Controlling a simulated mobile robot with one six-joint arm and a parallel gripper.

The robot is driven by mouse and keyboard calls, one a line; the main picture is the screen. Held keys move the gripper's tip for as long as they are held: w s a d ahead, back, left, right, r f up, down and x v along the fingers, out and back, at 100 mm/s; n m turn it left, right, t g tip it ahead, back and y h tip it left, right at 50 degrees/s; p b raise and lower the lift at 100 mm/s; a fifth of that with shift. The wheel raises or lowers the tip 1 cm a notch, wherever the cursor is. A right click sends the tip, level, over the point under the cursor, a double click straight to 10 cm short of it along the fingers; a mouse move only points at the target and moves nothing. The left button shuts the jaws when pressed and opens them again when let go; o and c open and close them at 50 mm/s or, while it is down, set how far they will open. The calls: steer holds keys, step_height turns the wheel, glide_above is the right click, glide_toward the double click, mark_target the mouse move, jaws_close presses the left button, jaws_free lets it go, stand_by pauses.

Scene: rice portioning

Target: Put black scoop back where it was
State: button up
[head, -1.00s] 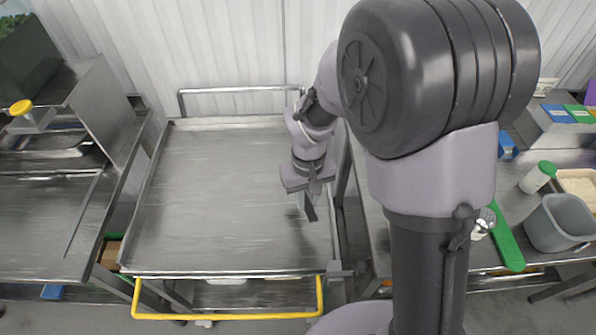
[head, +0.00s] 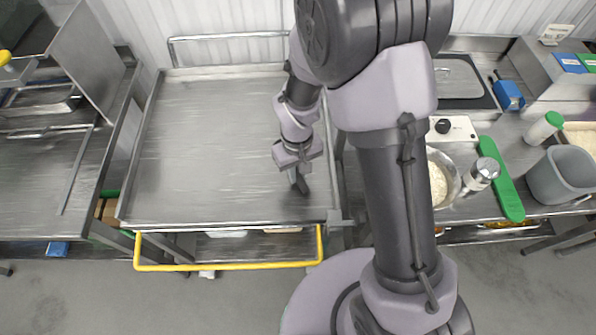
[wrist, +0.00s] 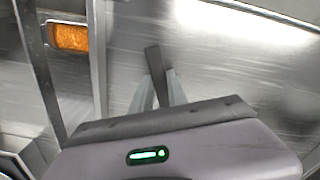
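My gripper (head: 298,182) hangs over the right part of the empty metal cart top, near its front right corner. In the wrist view the gripper's two pale fingers (wrist: 157,92) close in on a dark, straight bar, which looks like the handle of the black scoop (wrist: 153,62). The scoop's bowl cannot be made out. In the head view the held thing is small and mostly lost against the gripper.
The metal cart top (head: 215,140) is bare, with a yellow handle (head: 228,266) in front. The right counter holds a bowl of rice (head: 440,185), a shaker (head: 482,174), a green board (head: 505,190), a grey bin (head: 560,178) and a green-capped bottle (head: 543,128). An orange-filled container (wrist: 68,37) shows in the wrist view.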

steer(key=o, duration=0.4)
